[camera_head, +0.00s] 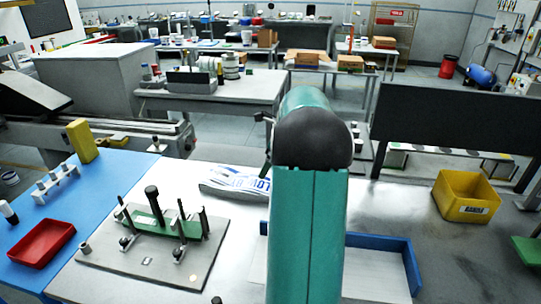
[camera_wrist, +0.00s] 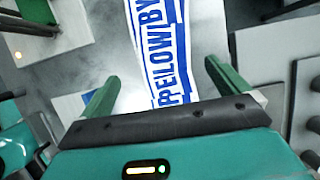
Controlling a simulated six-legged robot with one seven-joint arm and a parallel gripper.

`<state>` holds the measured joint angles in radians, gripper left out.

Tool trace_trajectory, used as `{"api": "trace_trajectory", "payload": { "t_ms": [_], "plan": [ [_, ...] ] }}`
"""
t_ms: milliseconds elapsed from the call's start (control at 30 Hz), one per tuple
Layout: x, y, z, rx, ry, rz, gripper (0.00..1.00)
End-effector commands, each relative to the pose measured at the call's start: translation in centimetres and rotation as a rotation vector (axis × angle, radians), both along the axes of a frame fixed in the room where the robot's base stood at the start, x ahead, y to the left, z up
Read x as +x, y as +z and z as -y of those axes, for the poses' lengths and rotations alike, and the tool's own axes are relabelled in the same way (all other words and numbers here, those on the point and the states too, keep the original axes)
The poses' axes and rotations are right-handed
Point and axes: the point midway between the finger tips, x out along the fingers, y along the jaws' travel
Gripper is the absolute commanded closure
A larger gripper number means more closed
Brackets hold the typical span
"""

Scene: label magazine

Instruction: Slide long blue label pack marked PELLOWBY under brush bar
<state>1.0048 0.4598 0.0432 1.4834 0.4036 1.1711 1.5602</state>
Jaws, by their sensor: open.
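The label pack (camera_head: 238,181), white with blue print, lies on the pale bench left of my arm in the head view, its right end hidden behind the arm. In the wrist view the pack (camera_wrist: 158,45) reads PELLOWBY in blue and runs from the top edge down between my fingers. A grey fixture plate (camera_head: 120,262) carries a green block (camera_head: 152,222) and dark upright posts. I cannot clearly make out a brush bar.
A blue-walled tray (camera_head: 402,247) stands right of my arm, partly hidden. A yellow bin (camera_head: 465,197) stands farther right. A red tray (camera_head: 42,243) and a yellow block (camera_head: 82,141) are on the blue mat (camera_head: 98,186) at left. Bare bench shows before the yellow bin.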

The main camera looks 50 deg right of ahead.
Motion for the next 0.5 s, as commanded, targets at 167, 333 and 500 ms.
{"api": "trace_trajectory", "payload": {
  "t_ms": [167, 333, 500],
  "plan": [
    [1.0, -3.2, -0.5, 0.003, 0.002, -0.002, 0.0],
    [2.1, -6.0, -1.1, 0.003, 0.002, -0.001, 0.0],
    [3.1, -8.6, -1.6, 0.003, 0.002, -0.002, 0.0]
  ]
}}
